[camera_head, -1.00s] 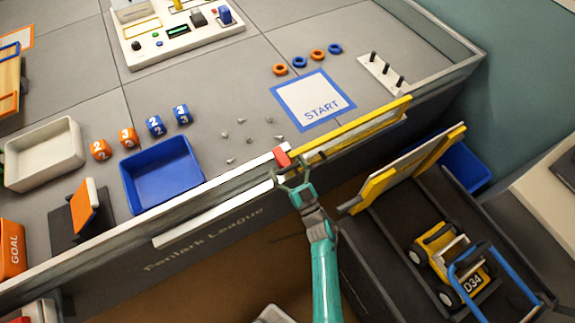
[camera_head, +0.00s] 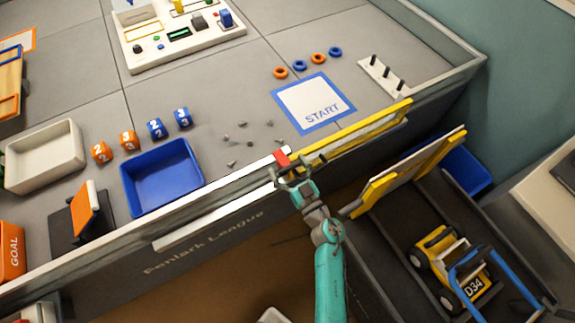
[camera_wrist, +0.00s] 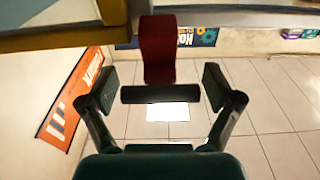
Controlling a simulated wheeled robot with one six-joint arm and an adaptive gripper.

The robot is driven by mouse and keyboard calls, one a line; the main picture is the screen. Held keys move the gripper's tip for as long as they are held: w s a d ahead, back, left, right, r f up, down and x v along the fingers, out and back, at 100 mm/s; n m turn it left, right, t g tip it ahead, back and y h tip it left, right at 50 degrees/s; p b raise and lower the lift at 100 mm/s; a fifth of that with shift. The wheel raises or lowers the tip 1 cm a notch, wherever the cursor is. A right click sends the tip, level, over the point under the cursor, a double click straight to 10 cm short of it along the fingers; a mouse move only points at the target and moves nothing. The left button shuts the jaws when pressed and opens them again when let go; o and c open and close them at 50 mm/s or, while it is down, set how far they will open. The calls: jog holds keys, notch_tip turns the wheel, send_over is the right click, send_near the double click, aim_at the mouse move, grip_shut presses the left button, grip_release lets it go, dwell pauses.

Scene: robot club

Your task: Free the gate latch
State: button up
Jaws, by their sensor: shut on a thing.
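The red gate latch (camera_head: 282,157) sits on the arena's front wall, at the left end of the yellow gate bar (camera_head: 352,133). In the wrist view the red latch piece (camera_wrist: 157,48) hangs upright in the middle, with a dark crossbar (camera_wrist: 160,94) at its lower end. My gripper (camera_head: 288,173) is at the latch on the outer side of the wall.
Behind the wall lie a blue tray (camera_head: 163,178), several small grey parts and the START mat (camera_head: 313,103). To the right stands a dark cart (camera_head: 385,232) with a yellow ramp (camera_head: 412,172) and a yellow vehicle (camera_head: 437,248). Floor shows below the wall.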

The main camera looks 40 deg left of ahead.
jog(key=o, duration=1.4)
jog(key=v, duration=1.2)
